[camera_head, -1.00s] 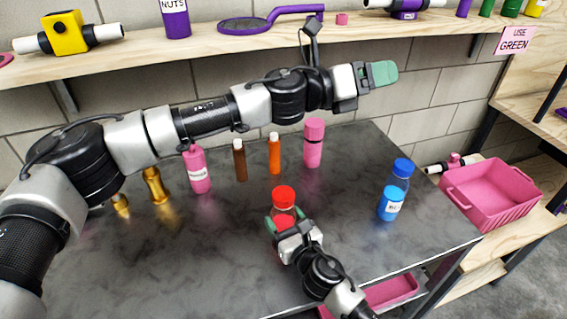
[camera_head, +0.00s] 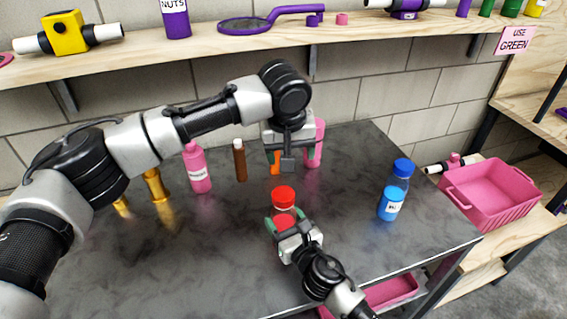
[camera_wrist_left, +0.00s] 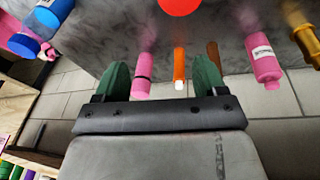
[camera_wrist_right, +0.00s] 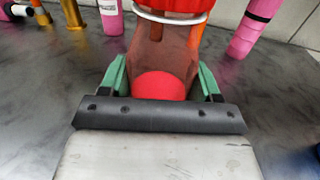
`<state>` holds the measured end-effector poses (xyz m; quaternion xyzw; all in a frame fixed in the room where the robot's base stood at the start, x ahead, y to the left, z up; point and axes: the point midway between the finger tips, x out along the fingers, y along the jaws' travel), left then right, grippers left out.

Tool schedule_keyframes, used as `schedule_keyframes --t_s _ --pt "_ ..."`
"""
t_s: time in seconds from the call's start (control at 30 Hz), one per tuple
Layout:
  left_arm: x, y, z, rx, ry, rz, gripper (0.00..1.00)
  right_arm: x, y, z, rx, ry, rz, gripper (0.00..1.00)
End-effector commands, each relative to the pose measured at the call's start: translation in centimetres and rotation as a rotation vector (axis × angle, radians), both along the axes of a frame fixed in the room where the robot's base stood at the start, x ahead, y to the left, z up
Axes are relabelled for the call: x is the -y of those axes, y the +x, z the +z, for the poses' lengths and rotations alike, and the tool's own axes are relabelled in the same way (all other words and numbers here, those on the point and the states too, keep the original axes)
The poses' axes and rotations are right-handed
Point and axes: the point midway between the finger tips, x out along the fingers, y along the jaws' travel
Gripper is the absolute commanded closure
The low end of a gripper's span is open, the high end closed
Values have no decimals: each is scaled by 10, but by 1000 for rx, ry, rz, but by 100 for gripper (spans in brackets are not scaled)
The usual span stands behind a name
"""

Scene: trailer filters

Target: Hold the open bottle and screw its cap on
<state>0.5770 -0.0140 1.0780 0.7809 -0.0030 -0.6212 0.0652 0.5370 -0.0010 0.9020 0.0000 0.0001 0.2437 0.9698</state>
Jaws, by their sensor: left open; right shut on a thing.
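A clear bottle (camera_head: 284,211) with red contents stands on the dark table, with a red cap (camera_head: 283,194) at its top. I cannot tell how tightly the cap sits. My right gripper (camera_head: 285,223) is shut around the bottle's body from the near side. The right wrist view shows the clear bottle (camera_wrist_right: 165,55) between the green fingers, with a silver ring below the red top. My left gripper (camera_head: 290,158) is open and empty, pointing down behind and above the bottle. In the left wrist view, the red cap (camera_wrist_left: 180,5) shows at the top edge, beyond the open fingers.
Behind stand a pink labelled bottle (camera_head: 198,170), a brown bottle (camera_head: 240,162), and orange and pink bottles (camera_head: 320,140) partly hidden by my left gripper. A blue bottle (camera_head: 392,201) stands at right, near the table edge. A pink crate (camera_head: 490,195) is beyond. The front left table is clear.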

Motion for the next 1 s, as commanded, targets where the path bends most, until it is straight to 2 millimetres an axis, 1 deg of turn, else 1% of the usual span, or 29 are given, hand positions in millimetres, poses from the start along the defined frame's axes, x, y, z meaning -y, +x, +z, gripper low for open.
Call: schedule_keyframes --t_s 0.03,0.1,0.23,0.33,0.67,0.77,1.0 --pt "-4 -10 -2 -69 10 61 29 0 0 -1 -1 0 0 100" --pt "-8 -22 -3 -144 28 131 29 0 0 -1 -1 0 0 100" --pt "-13 -34 -4 -223 53 206 29 0 0 -1 -1 0 0 100" --pt "-14 -37 -4 -242 62 225 29 0 0 -1 -1 0 0 100" --pt "-14 -37 -5 -242 62 225 29 0 0 -1 -1 0 0 100" --pt "-14 -37 -13 -242 62 225 29 0 0 -1 -1 0 0 100" --pt "-15 -37 -49 -243 61 226 29 0 0 0 -1 0 0 100"
